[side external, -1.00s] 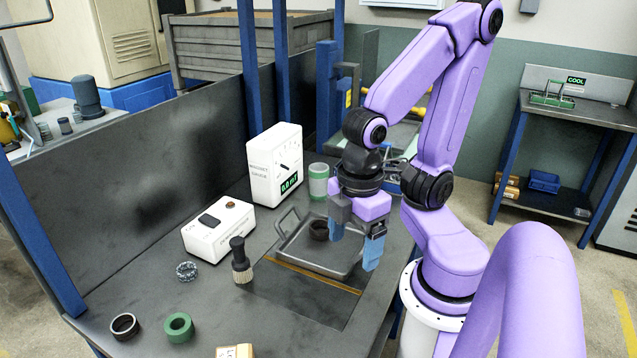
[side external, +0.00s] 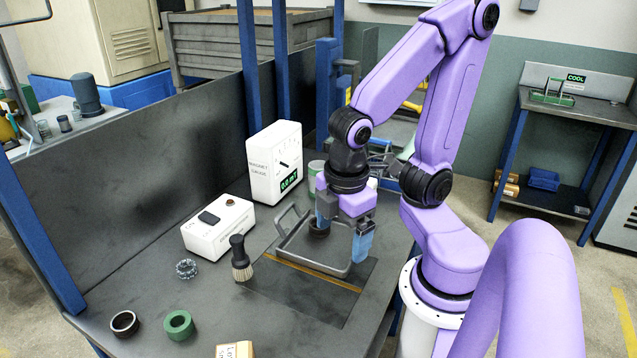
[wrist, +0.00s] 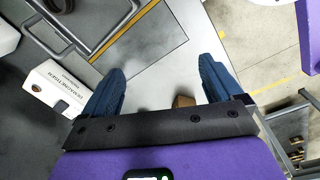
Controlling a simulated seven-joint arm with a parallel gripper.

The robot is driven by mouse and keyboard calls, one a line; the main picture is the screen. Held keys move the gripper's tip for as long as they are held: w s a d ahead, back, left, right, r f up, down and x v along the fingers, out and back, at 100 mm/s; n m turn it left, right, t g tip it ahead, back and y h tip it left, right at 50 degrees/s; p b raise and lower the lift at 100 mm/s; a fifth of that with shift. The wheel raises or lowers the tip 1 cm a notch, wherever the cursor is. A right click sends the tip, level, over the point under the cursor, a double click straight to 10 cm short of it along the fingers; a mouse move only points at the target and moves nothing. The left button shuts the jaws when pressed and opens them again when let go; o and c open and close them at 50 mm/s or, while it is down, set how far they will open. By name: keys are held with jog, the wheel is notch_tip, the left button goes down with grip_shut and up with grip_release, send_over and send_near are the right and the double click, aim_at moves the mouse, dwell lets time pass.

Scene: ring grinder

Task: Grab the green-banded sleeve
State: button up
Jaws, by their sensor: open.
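A thick green ring-shaped sleeve (side external: 178,324) lies on the near left of the bench in the side view, beside a dark sleeve (side external: 125,324). My gripper (side external: 343,236) is over the right part of the metal tray (side external: 300,262), well to the right of and behind the green sleeve. Its two blue fingers are apart with nothing between them; the open gripper also shows in the wrist view (wrist: 160,85). Another dark sleeve (side external: 318,228) sits in the tray by the left finger, partly hidden. The green sleeve is not seen in the wrist view.
A brush (side external: 240,258) stands upright left of the tray.

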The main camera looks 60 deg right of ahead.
jog(key=w+d+f+h, duration=0.1)
jog(key=w+d+h, duration=0.3)
jog(key=w+d, duration=0.4)
jog(key=n+h, duration=0.5)
jog(key=h, duration=0.5)
send_over(322, 164)
jog(key=a, duration=0.4)
notch_tip(322, 164, down, 3)
jog(key=shift+g, duration=0.3)
notch_tip(322, 164, down, 7)
jog(key=shift+s+d+r, duration=0.1)
jog(key=shift+d+r, duration=0.05)
jog(key=shift+x, duration=1.1)
jog(key=shift+d, duration=0.4)
jog(key=c, duration=1.3)
